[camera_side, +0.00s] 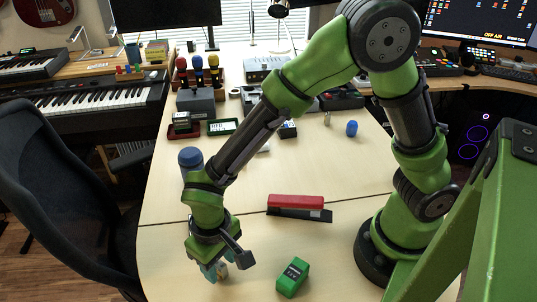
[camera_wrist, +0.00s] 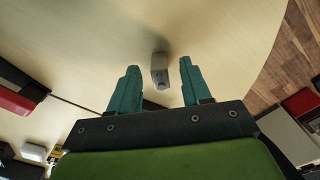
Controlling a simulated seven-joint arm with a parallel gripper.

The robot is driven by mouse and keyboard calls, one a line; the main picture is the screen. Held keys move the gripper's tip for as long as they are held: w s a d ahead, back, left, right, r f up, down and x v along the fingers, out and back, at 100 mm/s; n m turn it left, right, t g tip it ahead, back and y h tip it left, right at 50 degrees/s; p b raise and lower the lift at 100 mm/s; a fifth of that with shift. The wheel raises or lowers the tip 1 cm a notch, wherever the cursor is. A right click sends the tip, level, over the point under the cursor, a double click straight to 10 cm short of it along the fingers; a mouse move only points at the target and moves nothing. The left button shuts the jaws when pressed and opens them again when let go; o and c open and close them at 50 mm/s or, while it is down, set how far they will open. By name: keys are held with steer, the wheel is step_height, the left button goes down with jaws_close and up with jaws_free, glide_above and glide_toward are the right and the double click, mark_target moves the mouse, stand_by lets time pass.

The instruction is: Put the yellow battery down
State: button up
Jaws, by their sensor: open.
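My gripper (camera_side: 215,271) is low over the front left of the table, with its teal fingers pointing down. In the wrist view its two fingers are spread apart. A small grey block-like object (camera_wrist: 159,71) stands between them, with visible gaps on both sides. It also shows beside the fingertips in the side view (camera_side: 223,271), partly hidden and small. It looks grey rather than yellow, so I cannot tell if it is the yellow battery. I see no clearly yellow battery elsewhere.
A green box (camera_side: 292,278) lies right of my gripper. The table (camera_side: 165,235) has a curved edge close on the left, with a black chair (camera_side: 60,190) beyond.

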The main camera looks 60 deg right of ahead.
mark_target(220, 262)
step_height(220, 262, up, 11)
steer(key=s+d+r+m+t+y, duration=0.1)
steer(key=d+r, duration=0.4)
steer(key=d, duration=0.5)
steer(key=s+d+r+m+t+y, duration=0.1)
steer(key=s+d+r+m+t, duration=0.2)
steer(key=d+r+t, duration=0.3)
steer(key=d, duration=0.5)
steer(key=shift+s+r, duration=0.15)
steer(key=shift+s, duration=0.05)
steer(key=shift+d, duration=0.1)
